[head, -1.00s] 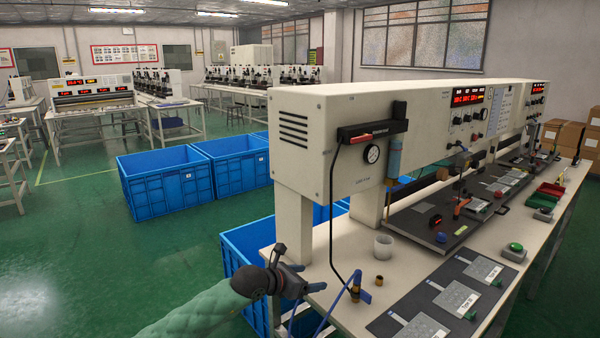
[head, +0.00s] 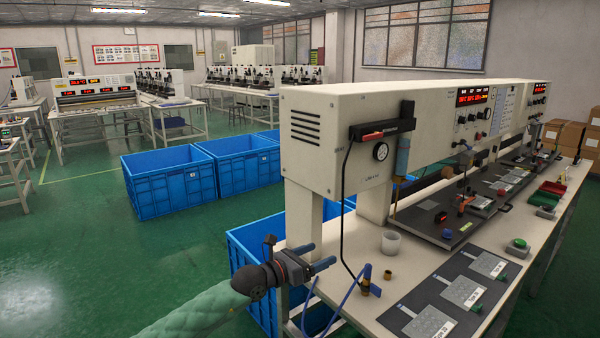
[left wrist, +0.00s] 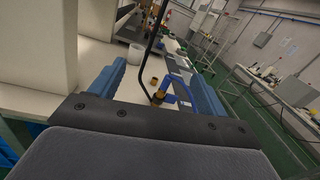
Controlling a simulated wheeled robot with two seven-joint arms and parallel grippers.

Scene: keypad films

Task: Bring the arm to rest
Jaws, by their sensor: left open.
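My left gripper (head: 323,253) reaches in from the lower left on its pale green sleeved arm. Its two blue fingers are apart and point right, at the near left end of the workbench (head: 400,268). In the left wrist view the blue fingers (left wrist: 155,88) stand wide apart with nothing held between them. Beyond them are a brass fitting with a blue hose (left wrist: 158,97) and a white cup (left wrist: 136,54). In the head view the fitting (head: 366,282) stands on the bench, apart from the fingers. My right gripper is not in view.
A long beige machine (head: 365,130) overhangs the bench, with a black cable (head: 343,215) hanging at its near end. Film plates on a dark mat (head: 408,312) lie along the front. A blue crate (head: 250,240) stands beside the gripper. Green floor (head: 90,240) is clear at left.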

